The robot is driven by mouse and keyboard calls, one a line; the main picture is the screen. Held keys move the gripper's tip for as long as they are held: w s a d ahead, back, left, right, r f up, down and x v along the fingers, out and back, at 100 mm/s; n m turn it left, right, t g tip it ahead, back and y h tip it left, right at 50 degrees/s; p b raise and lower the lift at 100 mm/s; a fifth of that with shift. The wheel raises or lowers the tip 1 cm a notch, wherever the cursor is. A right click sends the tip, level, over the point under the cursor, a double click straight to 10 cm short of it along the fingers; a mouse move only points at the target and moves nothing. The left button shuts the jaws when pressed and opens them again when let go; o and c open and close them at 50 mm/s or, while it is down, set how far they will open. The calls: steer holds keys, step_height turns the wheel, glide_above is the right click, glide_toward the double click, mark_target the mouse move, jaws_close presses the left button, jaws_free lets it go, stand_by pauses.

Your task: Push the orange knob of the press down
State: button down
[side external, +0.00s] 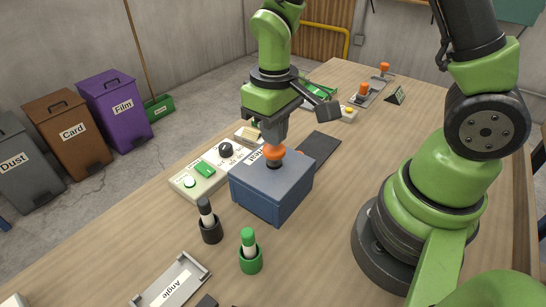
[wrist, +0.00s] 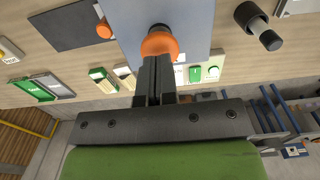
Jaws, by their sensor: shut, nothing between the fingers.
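The press is a blue-grey box (side external: 272,188) on the wooden table, with an orange knob (side external: 274,154) on top. My gripper (side external: 272,140) is shut and points down at the knob, with its fingertips at or just over the knob's top. In the wrist view the closed fingers (wrist: 154,62) end at the orange knob (wrist: 160,42) and cover part of it. The press top (wrist: 195,30) shows around the knob. I cannot tell for sure whether the fingertips touch the knob.
A control panel (side external: 196,183) with a green button and black dial stands left of the press. A dark plate (side external: 320,147) lies behind right. Another orange-knobbed device (side external: 363,92) is farther back.

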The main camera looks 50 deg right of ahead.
steer(key=shift+f, duration=1.05)
steer(key=shift+r, duration=3.05)
steer(key=shift+r, duration=0.1)
steer(key=s+r+m+t+y, duration=0.2)
steer(key=s+r+m+t, duration=0.2)
steer(key=s+r+t, duration=0.3)
steer(key=a+v, duration=0.1)
steer(key=v, duration=0.6)
steer(key=shift+r, duration=0.45)
